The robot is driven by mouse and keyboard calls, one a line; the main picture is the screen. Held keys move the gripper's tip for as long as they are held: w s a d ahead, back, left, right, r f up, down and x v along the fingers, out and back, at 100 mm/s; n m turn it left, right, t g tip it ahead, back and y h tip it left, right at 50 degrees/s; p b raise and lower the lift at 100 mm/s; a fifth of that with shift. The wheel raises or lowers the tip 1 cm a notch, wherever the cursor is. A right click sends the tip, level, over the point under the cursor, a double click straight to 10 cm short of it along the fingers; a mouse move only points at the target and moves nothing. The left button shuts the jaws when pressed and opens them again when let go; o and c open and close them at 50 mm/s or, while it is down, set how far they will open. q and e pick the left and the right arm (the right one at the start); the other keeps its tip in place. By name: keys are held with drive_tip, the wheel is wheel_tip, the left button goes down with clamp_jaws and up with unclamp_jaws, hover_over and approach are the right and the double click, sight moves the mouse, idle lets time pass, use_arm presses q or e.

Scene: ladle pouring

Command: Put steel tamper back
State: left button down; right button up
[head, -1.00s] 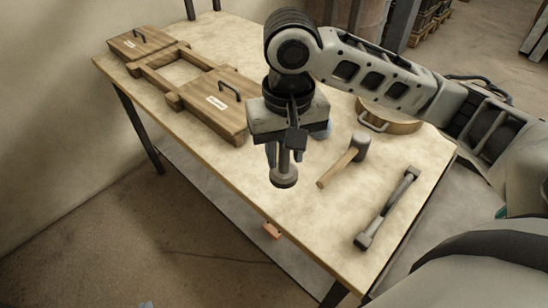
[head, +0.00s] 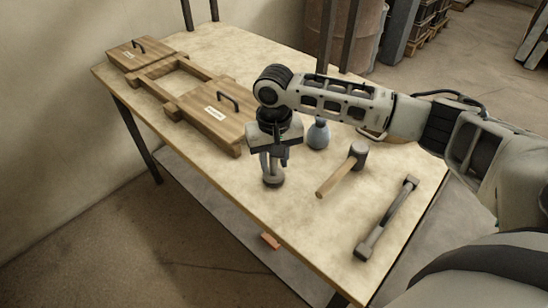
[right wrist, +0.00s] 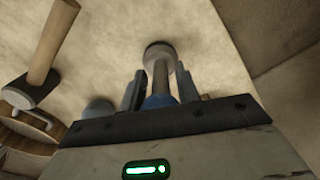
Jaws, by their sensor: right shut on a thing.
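The steel tamper (head: 273,181) is upright in my right gripper (head: 273,158), with its round foot pointing down. Its foot is at or very close to the table top (head: 235,182), in the open part left of the mallet; I cannot tell whether it touches. In the right wrist view the tamper (right wrist: 160,68) shows between the two fingers of the gripper (right wrist: 160,88), which are shut on its shaft. The upper end of the tamper is hidden by the gripper. My left gripper is not in view.
A mallet (head: 343,170) and a bar-shaped steel tool (head: 388,218) lie to the right. A blue bottle (head: 318,135) stands behind. The wooden mould frame (head: 182,82) with handled boards is at the back left. The table's front edge is near; bare table surrounds the tamper.

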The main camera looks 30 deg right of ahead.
drive_tip(key=shift+f, duration=0.1)
drive_tip(key=o, duration=1)
wheel_tip(320, 180, up, 12)
drive_tip(key=shift+r, duration=0.1)
drive_tip(key=shift+s, duration=0.1)
idle(0.3)
